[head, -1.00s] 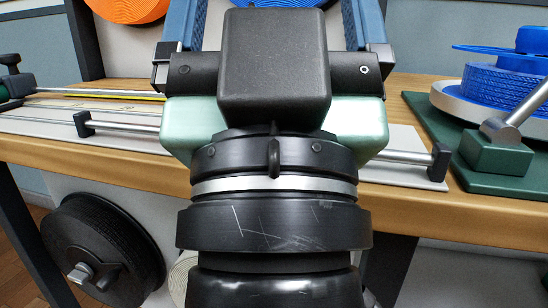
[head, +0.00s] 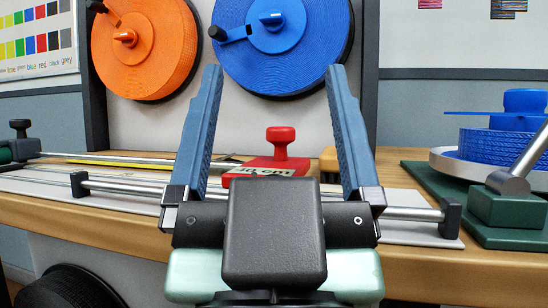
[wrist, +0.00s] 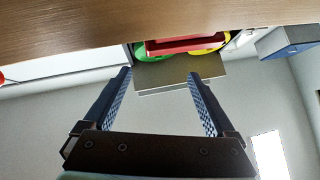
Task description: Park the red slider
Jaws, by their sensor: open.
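The red slider (head: 262,166) sits on the rail assembly on the bench in the head view. It has a red knob (head: 281,136) on top and a pale label marked in cm on its body. Its lower part is hidden behind my gripper's body. My gripper (head: 273,72) is open and empty, with its two blue fingers pointing up on either side of the slider in the picture. The slider looks farther off than the fingers, and I see no contact. In the wrist view my gripper (wrist: 159,75) is also open with nothing between the fingers.
A silver front rail (head: 125,187) with black end blocks runs along the bench edge. An orange spool (head: 146,60) and a blue spool (head: 300,65) hang behind. A green base (head: 430,185) with a blue coil stands right. The wrist view shows a red container (wrist: 185,45).

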